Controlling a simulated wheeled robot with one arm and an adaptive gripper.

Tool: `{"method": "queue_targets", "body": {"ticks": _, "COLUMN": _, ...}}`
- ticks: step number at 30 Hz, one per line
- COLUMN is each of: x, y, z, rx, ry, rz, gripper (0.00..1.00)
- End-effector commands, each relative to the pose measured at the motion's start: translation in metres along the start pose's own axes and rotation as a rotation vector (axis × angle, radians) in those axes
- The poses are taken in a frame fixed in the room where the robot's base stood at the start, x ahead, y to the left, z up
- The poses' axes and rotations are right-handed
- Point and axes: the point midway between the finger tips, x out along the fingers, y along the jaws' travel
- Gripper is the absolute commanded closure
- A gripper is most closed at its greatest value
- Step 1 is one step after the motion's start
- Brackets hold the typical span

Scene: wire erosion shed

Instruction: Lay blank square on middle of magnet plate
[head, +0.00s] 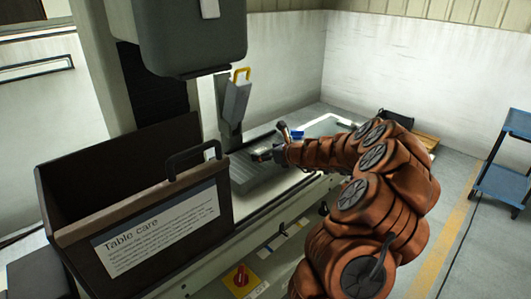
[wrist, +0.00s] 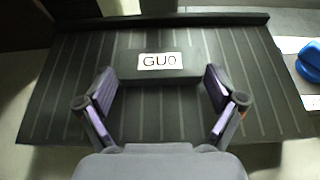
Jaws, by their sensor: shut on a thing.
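My gripper (wrist: 160,88) is shut on the blank (wrist: 125,72), a dark block with a white label reading "GU0", with one finger at each end of it. The magnet plate (wrist: 60,110) is dark with pale parallel lines and lies under the blank. The blank's long edges look about parallel to the plate's back ledge, and it sits near the middle from left to right, toward the back. I cannot tell whether it touches the plate. In the head view my gripper (head: 268,154) is over the plate (head: 248,178), and the blank is small there.
A dark bin with a "Table care" sign (head: 160,228) stands in front left of the plate. The grey machine head (head: 190,40) and a grey part with a yellow loop (head: 236,98) hang above and behind. A blue object (wrist: 309,62) lies right of the plate.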

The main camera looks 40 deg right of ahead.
Motion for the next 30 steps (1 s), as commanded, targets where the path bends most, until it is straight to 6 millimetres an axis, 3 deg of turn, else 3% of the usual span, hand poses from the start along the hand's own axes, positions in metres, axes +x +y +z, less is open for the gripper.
{"method": "queue_targets", "body": {"ticks": 11, "x": 0.001, "y": 0.000, "z": -0.002, "rx": -0.001, "ry": -0.002, "rz": 0.000, "gripper": 0.67}}
{"method": "queue_targets", "body": {"ticks": 12, "x": 0.001, "y": 0.000, "z": -0.002, "rx": -0.001, "ry": -0.001, "rz": -0.001, "gripper": 0.04}}
{"method": "queue_targets", "body": {"ticks": 13, "x": 0.001, "y": 0.000, "z": -0.002, "rx": -0.002, "ry": -0.001, "rz": -0.001, "gripper": 0.01}}
{"method": "queue_targets", "body": {"ticks": 25, "x": -0.001, "y": 0.000, "z": 0.001, "rx": -0.001, "ry": -0.001, "rz": -0.001, "gripper": 0.00}}
{"method": "queue_targets", "body": {"ticks": 30, "x": -0.015, "y": -0.002, "z": 0.001, "rx": -0.002, "ry": -0.003, "rz": -0.004, "gripper": 0.00}}
